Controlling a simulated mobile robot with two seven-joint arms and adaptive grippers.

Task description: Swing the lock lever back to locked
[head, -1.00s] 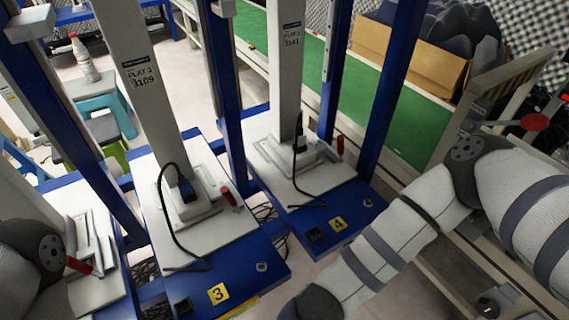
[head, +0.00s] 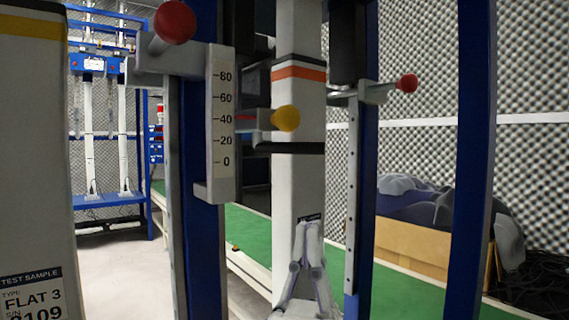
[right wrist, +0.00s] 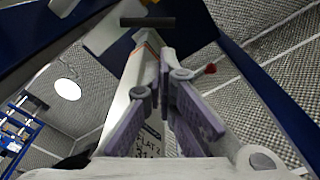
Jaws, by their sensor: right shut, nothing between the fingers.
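Three ball-ended levers show in the head view. One has a large red ball (head: 175,22) on a grey bracket at upper left. One has a yellow ball (head: 286,118) in front of the white column. I cannot tell which is the lock lever. A red ball (right wrist: 210,69) on a grey arm also shows in the right wrist view. My right gripper (head: 309,226) is shut and empty, pointing up before the lower white column, below the levers and apart from them. My left gripper is out of view.
Blue posts (head: 475,150) stand either side of the white column (head: 298,180). A scale plate (head: 222,120) is on the left post. A large white column (head: 35,180) fills the left edge. A green strip (head: 250,230) and a brown box (head: 425,245) lie behind.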

